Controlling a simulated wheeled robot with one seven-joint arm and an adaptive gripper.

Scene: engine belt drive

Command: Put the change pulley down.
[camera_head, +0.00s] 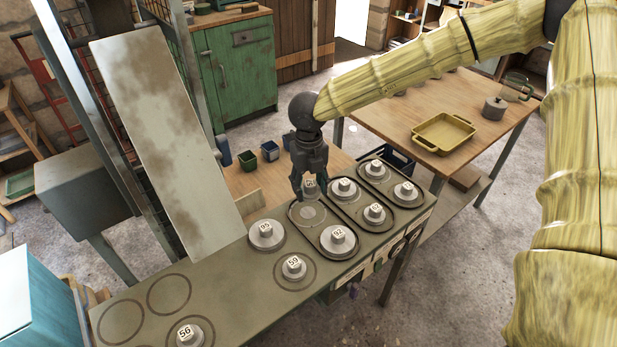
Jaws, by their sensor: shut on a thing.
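My gripper (310,188) points straight down over the far half of the grey-green bench top. It is shut on a pulley with a small white label block (309,184), the change pulley. The fingers hide most of this pulley, and its number cannot be read. Just below the fingers is a dark-outlined round place (293,214) with a lighter disc in its middle. I cannot tell whether the held pulley touches the bench top.
Pulleys marked 95 (266,236), 59 (293,268) and 92 (338,240) stand close by; several others stand to the right. Pulley 56 (188,334) is at the near end. Two outlined circles (168,294) (120,321) there are empty. A tilted panel (165,140) rises at left.

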